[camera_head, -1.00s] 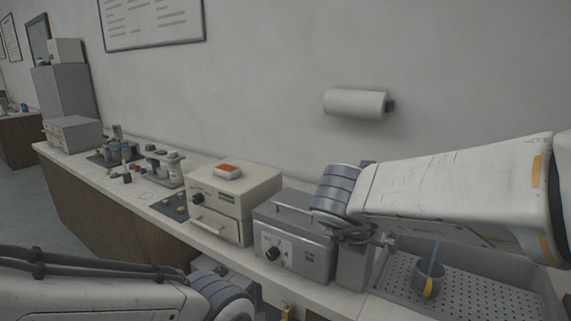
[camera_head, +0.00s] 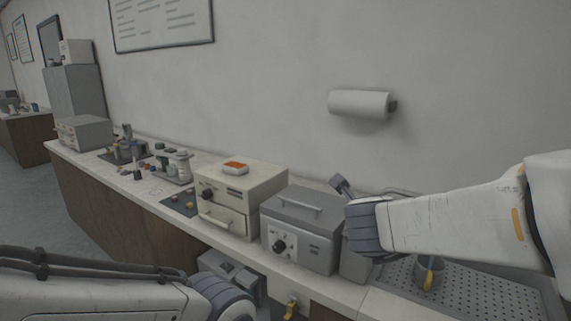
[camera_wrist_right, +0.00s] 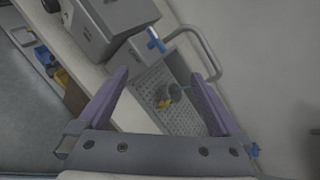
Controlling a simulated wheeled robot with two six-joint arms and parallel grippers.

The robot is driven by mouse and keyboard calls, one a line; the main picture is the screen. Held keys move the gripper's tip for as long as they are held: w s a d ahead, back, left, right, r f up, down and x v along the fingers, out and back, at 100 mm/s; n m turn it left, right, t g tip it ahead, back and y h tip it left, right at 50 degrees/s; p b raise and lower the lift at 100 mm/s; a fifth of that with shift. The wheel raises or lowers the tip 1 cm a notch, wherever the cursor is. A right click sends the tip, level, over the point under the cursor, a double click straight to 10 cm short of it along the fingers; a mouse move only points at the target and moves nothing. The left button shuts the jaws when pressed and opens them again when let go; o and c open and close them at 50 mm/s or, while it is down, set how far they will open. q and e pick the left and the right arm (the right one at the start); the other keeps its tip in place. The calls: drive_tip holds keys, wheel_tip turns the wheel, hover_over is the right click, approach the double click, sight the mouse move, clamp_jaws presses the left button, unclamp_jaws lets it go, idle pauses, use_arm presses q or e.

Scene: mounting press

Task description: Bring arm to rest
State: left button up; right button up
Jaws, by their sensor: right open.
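My right arm comes in from the right in the head view and reaches over the right end of the bench; its fingers cannot be made out there. In the right wrist view my right gripper (camera_wrist_right: 158,76) is open, with its two purple fingers wide apart and nothing between the tips. It is above the perforated tray (camera_wrist_right: 187,116) and the grey tap (camera_wrist_right: 212,62) with a blue handle. My left arm lies along the lower left of the head view, bent at a grey joint. Its gripper is not visible.
The bench holds a grey box with a dial (camera_head: 302,225), a cream box with a drawer (camera_head: 240,202) and several small items farther left. A cup (camera_head: 425,277) with a yellow item stands on the perforated tray (camera_head: 485,292). A paper roll (camera_head: 360,104) hangs on the wall.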

drive_tip(key=s+a+f+n+g+y, duration=0.1)
drive_tip(key=s+a+f+n+y, duration=0.1)
drive_tip(key=f+n, duration=0.6)
drive_tip(key=s+a+f+n+g+y, duration=0.1)
drive_tip(key=f+n+g+y, duration=0.15)
drive_tip(key=n, duration=0.95)
drive_tip(key=s+d+f+n+g, duration=0.2)
drive_tip(key=s+f+n+g, duration=0.1)
drive_tip(key=s+f+n, duration=0.25)
drive_tip(key=s+d+f+n+g, duration=0.3)
drive_tip(key=s+f+n, duration=0.1)
drive_tip(key=s+n, duration=0.25)
drive_tip(key=s+a+r+n+g+p, duration=0.2)
drive_tip(key=s+a+r+n, duration=0.4)
drive_tip(key=s+a+r, duration=0.3)
drive_tip(key=s+a+p, duration=0.1)
drive_tip(key=s+a, duration=0.3)
drive_tip(key=a, duration=0.1)
drive_tip(key=shift+s+a+n, duration=0.25)
drive_tip(key=shift+s+n, duration=0.1)
drive_tip(key=shift+n, duration=0.05)
drive_tip(key=shift+y, duration=0.25)
